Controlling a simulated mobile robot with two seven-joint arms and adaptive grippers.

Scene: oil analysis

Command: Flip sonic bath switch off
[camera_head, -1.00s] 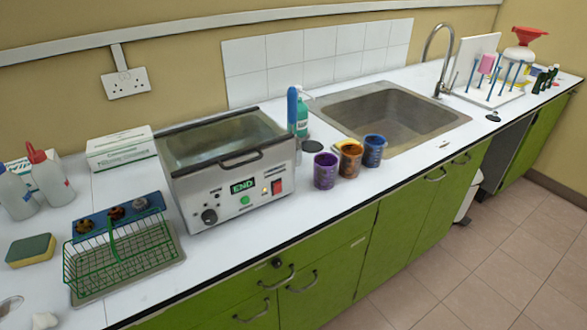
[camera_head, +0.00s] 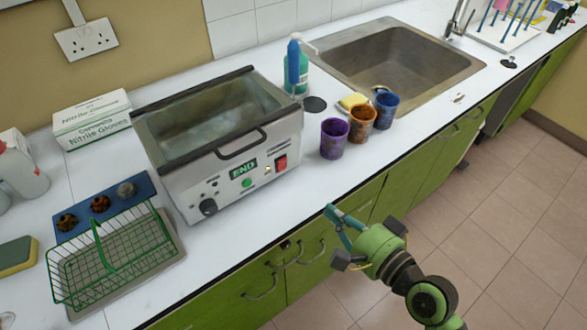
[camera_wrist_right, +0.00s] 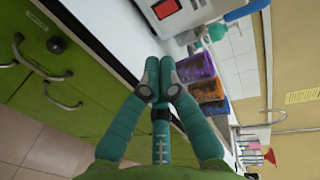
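The sonic bath (camera_head: 220,140) stands on the white worktop with its lid off and a green "END" display (camera_head: 243,169) on its front panel. The red switch (camera_head: 281,163) is at the right end of that panel; I cannot tell its rocker position. It also shows at the top of the right wrist view (camera_wrist_right: 165,8). My right gripper (camera_head: 334,212) is at the counter's front edge, below and right of the switch and apart from it. In the right wrist view its fingertips (camera_wrist_right: 160,76) are together with nothing between them. My left gripper is out of view.
Purple (camera_head: 334,138), orange (camera_head: 362,122) and blue (camera_head: 386,109) cups stand right of the bath, near the sink (camera_head: 395,65). A green wire basket (camera_head: 110,250) sits at the left. The worktop before the switch is clear.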

